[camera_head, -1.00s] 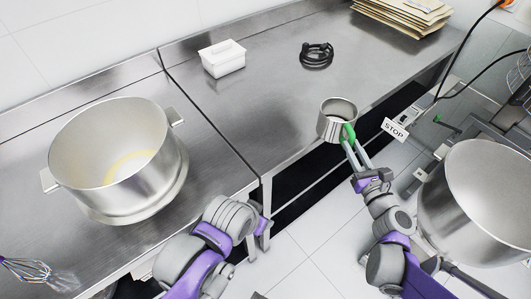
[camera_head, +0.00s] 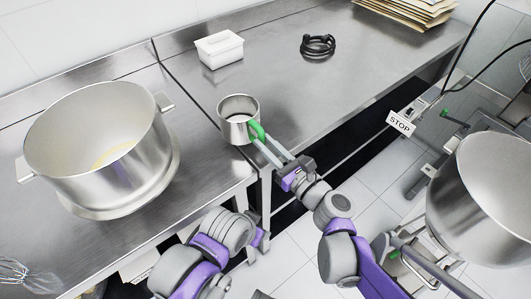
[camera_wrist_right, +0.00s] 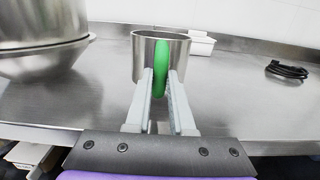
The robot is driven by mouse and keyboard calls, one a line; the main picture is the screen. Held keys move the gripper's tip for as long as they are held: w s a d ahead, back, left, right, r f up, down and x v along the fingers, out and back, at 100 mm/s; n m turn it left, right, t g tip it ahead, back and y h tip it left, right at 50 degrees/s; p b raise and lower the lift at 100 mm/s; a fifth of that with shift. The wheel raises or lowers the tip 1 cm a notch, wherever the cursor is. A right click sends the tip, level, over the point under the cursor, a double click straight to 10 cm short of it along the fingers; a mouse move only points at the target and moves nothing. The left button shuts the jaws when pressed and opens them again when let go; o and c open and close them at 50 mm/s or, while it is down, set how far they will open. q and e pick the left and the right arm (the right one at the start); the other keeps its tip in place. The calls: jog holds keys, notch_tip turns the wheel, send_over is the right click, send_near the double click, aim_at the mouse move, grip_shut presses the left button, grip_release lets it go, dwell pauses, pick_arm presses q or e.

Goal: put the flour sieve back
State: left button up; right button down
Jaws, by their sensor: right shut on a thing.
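The flour sieve is a small steel cup (camera_head: 238,117) with a green handle (camera_head: 257,131). My right gripper (camera_head: 262,141) is shut on the green handle. The sieve is upright over the steel table near its front edge, close to the seam between two tables; I cannot tell if it touches the top. In the right wrist view the sieve (camera_wrist_right: 148,57) is straight ahead with its green handle (camera_wrist_right: 161,70) between my fingers (camera_wrist_right: 161,92). My left arm is low in the head view, near the table's front edge; its jaws cannot be made out.
A large steel bowl (camera_head: 100,150) stands on the left table, with a whisk (camera_head: 30,275) in front. A white tub (camera_head: 219,49), a coiled black cable (camera_head: 318,46) and paper sacks (camera_head: 405,12) are on the right table (camera_head: 340,85). A mixer bowl (camera_head: 485,195) is at right.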

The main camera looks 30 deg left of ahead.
jog(key=shift+f+b, duration=0.3)
jog(key=shift+f, duration=1.55)
jog(key=c, duration=0.8)
grip_release()
jog(key=v, duration=1.2)
